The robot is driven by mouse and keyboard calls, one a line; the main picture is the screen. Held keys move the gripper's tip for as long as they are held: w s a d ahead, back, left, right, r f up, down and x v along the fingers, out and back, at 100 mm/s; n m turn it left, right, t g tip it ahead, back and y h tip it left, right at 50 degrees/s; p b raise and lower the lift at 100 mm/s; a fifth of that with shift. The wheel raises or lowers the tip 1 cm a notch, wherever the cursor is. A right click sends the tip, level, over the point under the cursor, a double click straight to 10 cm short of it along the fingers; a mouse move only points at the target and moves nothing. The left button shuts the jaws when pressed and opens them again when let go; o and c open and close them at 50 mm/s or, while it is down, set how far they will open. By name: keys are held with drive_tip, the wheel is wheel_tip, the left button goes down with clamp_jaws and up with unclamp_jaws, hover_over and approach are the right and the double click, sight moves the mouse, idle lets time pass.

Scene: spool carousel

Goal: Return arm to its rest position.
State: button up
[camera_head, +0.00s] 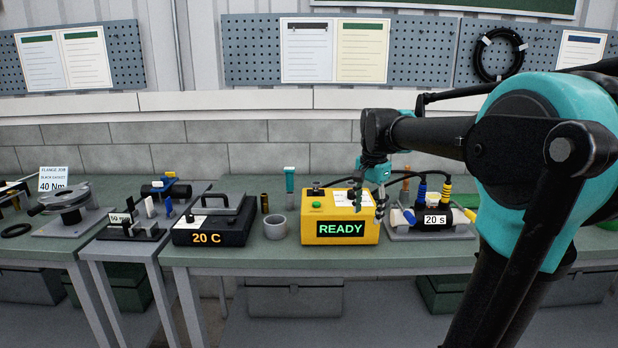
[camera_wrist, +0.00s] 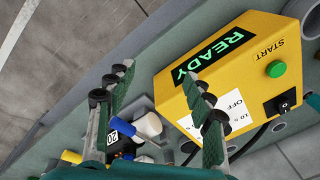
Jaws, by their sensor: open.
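My arm reaches in from the right in the head view, and its teal and black gripper (camera_head: 369,202) hangs fingers down in front of the right part of the yellow box (camera_head: 312,230). The gripper is open, with nothing between its fingers. In the wrist view the two ridged green fingers (camera_wrist: 157,75) stand apart, and the yellow box (camera_wrist: 262,48) lies beyond the right finger. Its display reads READY, and it has a green button (camera_wrist: 276,69) marked START. I cannot tell if a finger touches the box.
Right of the box stands a fixture labelled 20 s (camera_head: 437,219) with blue and yellow parts. A pegboard (camera_head: 250,50) hangs behind.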

drive_tip(key=s+d+f+n+t, duration=0.1)
drive_tip(key=s+f+n, duration=0.4)
drive_tip(key=s+f, duration=0.4)
drive_tip(key=s+d+f+n+t, duration=0.1)
drive_tip(key=s+f+n+t, duration=0.1)
drive_tip(key=s+f+n, duration=0.3)
drive_tip(key=s+f, duration=0.4)
drive_tip(key=f, duration=0.6)
drive_tip(key=shift+s+d+f, duration=0.15)
drive_tip(key=shift+s+d, duration=0.2)
drive_tip(key=shift+s, duration=0.05)
